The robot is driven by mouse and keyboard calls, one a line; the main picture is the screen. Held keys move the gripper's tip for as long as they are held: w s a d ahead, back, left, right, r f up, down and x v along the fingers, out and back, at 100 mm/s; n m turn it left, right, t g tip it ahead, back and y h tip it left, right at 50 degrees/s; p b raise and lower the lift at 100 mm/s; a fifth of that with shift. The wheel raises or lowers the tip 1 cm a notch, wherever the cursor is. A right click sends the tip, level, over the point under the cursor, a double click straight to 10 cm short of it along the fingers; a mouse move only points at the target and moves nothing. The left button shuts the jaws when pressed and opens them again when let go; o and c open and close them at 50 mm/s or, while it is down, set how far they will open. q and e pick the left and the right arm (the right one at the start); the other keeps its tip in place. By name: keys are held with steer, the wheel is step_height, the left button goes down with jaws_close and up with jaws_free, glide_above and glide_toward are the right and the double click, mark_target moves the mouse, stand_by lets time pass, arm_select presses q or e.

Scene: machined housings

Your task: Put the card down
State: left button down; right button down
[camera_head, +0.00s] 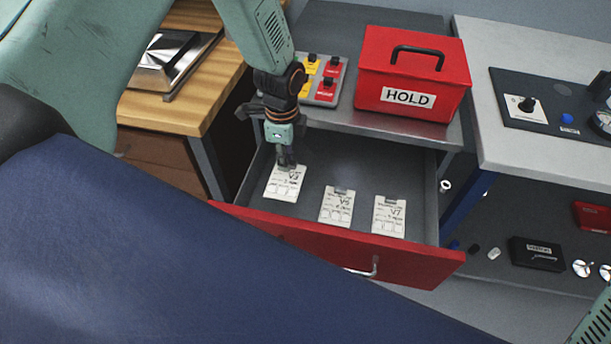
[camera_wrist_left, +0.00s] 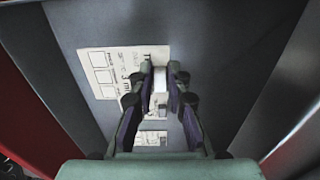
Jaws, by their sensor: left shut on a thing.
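A white card (camera_head: 284,186) marked V3 is at the left inside the open drawer (camera_head: 430,200). My left gripper (camera_head: 287,162) points down at the card's far edge and is shut on it there. In the left wrist view the fingers (camera_wrist_left: 161,82) close around a pale tab at the edge of the card (camera_wrist_left: 104,76), which lies flat over the grey drawer floor. I cannot tell whether the card touches the floor. Two more white cards, V5 (camera_head: 336,206) and V7 (camera_head: 388,216), lie to its right. My right gripper is not in view.
The drawer's red front (camera_head: 340,246) with its handle is toward me. A red HOLD box (camera_head: 413,73) and a button panel (camera_head: 323,80) stand on the bench above. A wooden table (camera_head: 190,105) is at left. Bare drawer floor shows behind the cards.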

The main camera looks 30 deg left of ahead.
mark_target(287, 175)
arm_select(q)
step_height(287, 175, down, 3)
steer(key=shift+a+r, duration=0.1)
steer(key=shift+r, duration=0.1)
steer(key=shift+d+f, duration=0.25)
steer(key=shift+f, duration=0.1)
step_height(287, 175, down, 2)
steer(key=shift+s+a+f+b, duration=0.1)
steer(key=shift+f+b, duration=0.15)
steer(key=shift+b, duration=0.25)
steer(key=shift+a+f, duration=0.1)
steer(key=shift+f, duration=0.25)
steer(key=c, duration=1.3)
jaws_free()
steer(key=shift+f, duration=0.15)
